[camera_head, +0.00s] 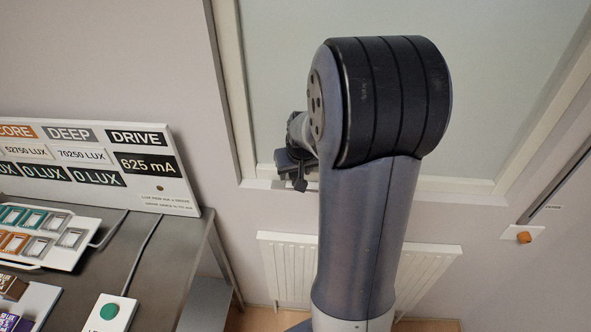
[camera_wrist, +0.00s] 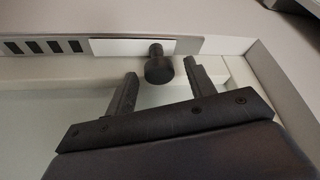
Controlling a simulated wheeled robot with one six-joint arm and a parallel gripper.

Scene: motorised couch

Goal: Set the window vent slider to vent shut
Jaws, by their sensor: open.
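In the wrist view the window vent slider shows as a pale plate (camera_wrist: 115,47) with a round dark knob (camera_wrist: 159,70) near its right end. Several dark vent slots (camera_wrist: 45,46) show uncovered to the left of the plate. My gripper (camera_wrist: 161,72) is open, with one finger on each side of the knob as seen in this view. Clear gaps show on both sides, and no contact is visible. In the head view my gripper (camera_head: 299,182) is partly hidden behind my arm, in front of the window. The vent slider cannot be made out there.
The window frame (camera_head: 232,95) surrounds the pane, with a radiator (camera_head: 285,268) below it. A dark bench (camera_head: 170,265) with a panel of labels (camera_head: 185,190) and a green button (camera_head: 109,311) stands at the left. An orange knob (camera_head: 524,237) is on the right wall.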

